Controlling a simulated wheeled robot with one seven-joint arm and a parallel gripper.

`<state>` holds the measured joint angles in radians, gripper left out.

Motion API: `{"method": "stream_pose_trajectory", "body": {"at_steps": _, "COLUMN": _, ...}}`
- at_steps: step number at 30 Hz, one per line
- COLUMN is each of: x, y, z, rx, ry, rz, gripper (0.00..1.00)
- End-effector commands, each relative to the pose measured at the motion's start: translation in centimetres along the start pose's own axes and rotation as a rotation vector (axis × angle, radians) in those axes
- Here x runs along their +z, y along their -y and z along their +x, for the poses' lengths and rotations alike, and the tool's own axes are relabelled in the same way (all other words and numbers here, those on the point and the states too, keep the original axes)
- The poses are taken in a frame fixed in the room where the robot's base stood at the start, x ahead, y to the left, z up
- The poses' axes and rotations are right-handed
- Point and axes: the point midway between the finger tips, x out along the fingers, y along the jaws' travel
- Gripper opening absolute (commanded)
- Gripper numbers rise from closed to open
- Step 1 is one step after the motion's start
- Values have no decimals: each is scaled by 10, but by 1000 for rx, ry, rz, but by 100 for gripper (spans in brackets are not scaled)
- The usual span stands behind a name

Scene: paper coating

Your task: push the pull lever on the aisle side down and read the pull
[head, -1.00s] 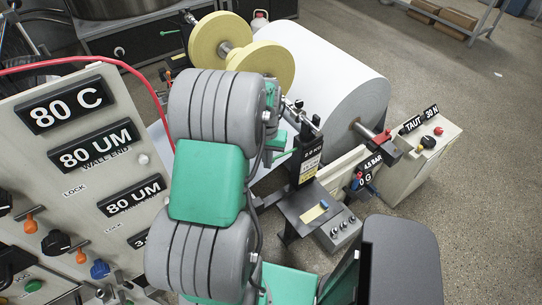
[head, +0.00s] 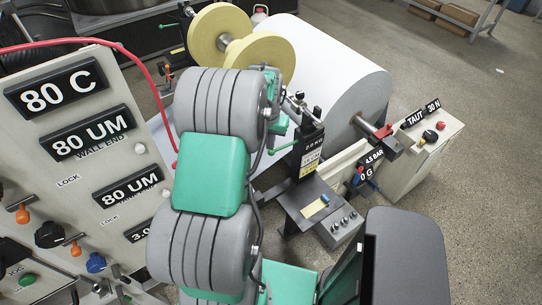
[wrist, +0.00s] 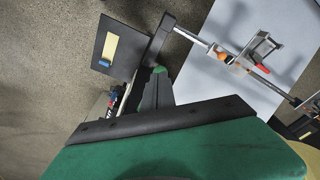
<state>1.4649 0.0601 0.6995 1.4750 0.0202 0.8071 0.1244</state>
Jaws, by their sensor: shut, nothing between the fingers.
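The pull tester (head: 312,143) stands right of my arm in the head view, with a dark label reading about 2.0 KG. Its dark plate (head: 301,192) bears a yellow strip and a blue piece; this plate also shows in the wrist view (wrist: 112,62). A small 0 G display (head: 365,175) sits to its right. A metal rod with an orange knob (wrist: 248,60) and a red tab crosses the wrist view. I cannot tell which part is the aisle-side pull lever. My gripper (wrist: 157,88) shows a green tip, shut and empty, near the plate's edge; my arm hides most of it in the head view.
A large white paper roll (head: 335,75) and yellow rolls (head: 240,40) stand behind the tester. A panel (head: 100,165) with displays and knobs is at left, a red hose (head: 100,44) above it. A control box (head: 425,150) reads TAUT 30 N. Floor at right is clear.

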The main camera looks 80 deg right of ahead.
Motion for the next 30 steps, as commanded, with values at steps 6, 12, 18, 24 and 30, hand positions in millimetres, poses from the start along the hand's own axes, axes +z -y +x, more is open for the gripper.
{"method": "stream_pose_trajectory", "body": {"at_steps": 6, "x": 1, "y": 0, "z": 27, "rx": 0, "ry": 1, "rz": 0, "gripper": 0}}
{"method": "stream_pose_trajectory", "body": {"at_steps": 12, "x": 0, "y": 0, "z": 28, "rx": 0, "ry": 0, "rz": 0, "gripper": 0}}
{"method": "stream_pose_trajectory", "body": {"at_steps": 18, "x": 1, "y": 0, "z": 30, "rx": 0, "ry": 1, "rz": 0, "gripper": 0}}
{"method": "stream_pose_trajectory", "body": {"at_steps": 24, "x": 3, "y": 0, "z": 53, "rx": 0, "ry": 2, "rz": 0, "gripper": 0}}
{"method": "stream_pose_trajectory", "body": {"at_steps": 30, "x": 6, "y": 0, "z": 73, "rx": 0, "ry": 3, "rz": 0, "gripper": 0}}
